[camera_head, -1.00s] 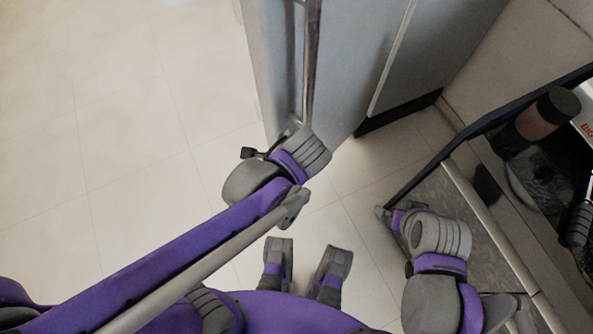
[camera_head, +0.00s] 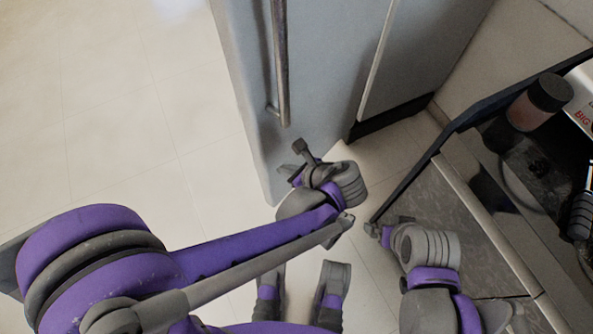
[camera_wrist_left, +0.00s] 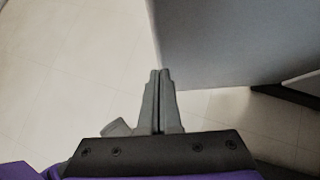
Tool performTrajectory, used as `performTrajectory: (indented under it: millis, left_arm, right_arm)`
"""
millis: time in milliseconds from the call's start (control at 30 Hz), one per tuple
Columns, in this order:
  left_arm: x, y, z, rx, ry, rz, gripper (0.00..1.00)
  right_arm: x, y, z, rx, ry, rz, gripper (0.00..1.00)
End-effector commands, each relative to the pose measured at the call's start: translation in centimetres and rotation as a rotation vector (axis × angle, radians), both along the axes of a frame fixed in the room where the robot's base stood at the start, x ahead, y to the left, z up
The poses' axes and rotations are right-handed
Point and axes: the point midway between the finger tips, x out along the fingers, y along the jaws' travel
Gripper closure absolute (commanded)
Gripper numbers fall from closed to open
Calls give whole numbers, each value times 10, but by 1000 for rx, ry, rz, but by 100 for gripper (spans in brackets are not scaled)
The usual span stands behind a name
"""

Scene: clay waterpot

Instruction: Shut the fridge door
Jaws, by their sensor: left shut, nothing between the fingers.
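The fridge door (camera_head: 335,55) is a tall grey panel with a long metal handle (camera_head: 281,65). In the head view it stands ahead of me. My left gripper (camera_head: 303,155) is shut and empty, near the door's lower part and below the handle's end. In the left wrist view the closed fingers (camera_wrist_left: 159,76) point toward the door's grey panel (camera_wrist_left: 235,45), close to its left edge; I cannot tell whether they touch it. My right gripper (camera_head: 377,226) is small and partly hidden by its wrist at lower right, so its jaws cannot be made out.
A dark-topped counter (camera_head: 500,175) runs along the right, close to my right arm. It carries a jar with a dark lid (camera_head: 540,102) and a white box (camera_head: 583,95). A dark base strip (camera_head: 392,117) lies under the grey cabinet side. Pale tiled floor (camera_head: 110,120) is clear at left.

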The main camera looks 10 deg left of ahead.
Motion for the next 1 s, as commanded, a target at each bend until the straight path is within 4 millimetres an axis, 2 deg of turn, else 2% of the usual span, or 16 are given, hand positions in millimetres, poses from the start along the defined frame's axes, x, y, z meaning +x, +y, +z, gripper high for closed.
performTrajectory:
  millis: [33,67,200,333,1000]
  left_arm:
    - [5,7,-10,0,-1,4,100]
    - [7,11,-12,0,0,4,100]
    - [18,28,-8,0,-1,4,100]
    - [24,36,-7,-1,0,2,100]
    - [28,44,-7,0,-1,-19,100]
  right_arm:
    - [1,0,-6,0,2,0,0]
    - [1,0,-7,0,2,0,0]
    - [1,0,-8,0,3,0,0]
    - [1,0,-10,0,3,0,0]
    - [1,0,-10,0,3,0,0]
